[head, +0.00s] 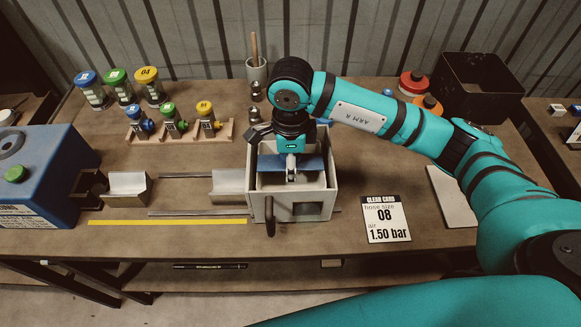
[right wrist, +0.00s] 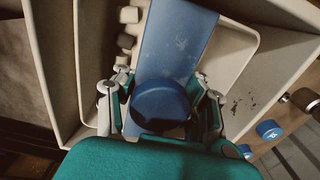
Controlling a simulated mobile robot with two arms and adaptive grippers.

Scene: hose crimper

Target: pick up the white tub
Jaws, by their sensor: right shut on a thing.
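A pale open-topped box (head: 262,205) stands on the bench in the middle of the head view, with a dark handle and a dark window on its front. Inside it, the right wrist view shows a cream rounded wall (right wrist: 245,45), possibly the white tub; I cannot tell for sure. A blue panel (right wrist: 178,40) lies there too. My right gripper (head: 291,175) reaches down into the box. In the right wrist view its fingers (right wrist: 160,112) are closed around a round blue knob (right wrist: 160,98) in front of the panel. My left gripper is not in view.
A blue machine (head: 45,180) stands at the left. Coloured-cap jars (head: 120,88) and a wooden rack (head: 180,132) of fittings are behind left. A card (head: 386,219) reading 08 and 1.50 bar lies right. A black bin (head: 482,88) stands back right.

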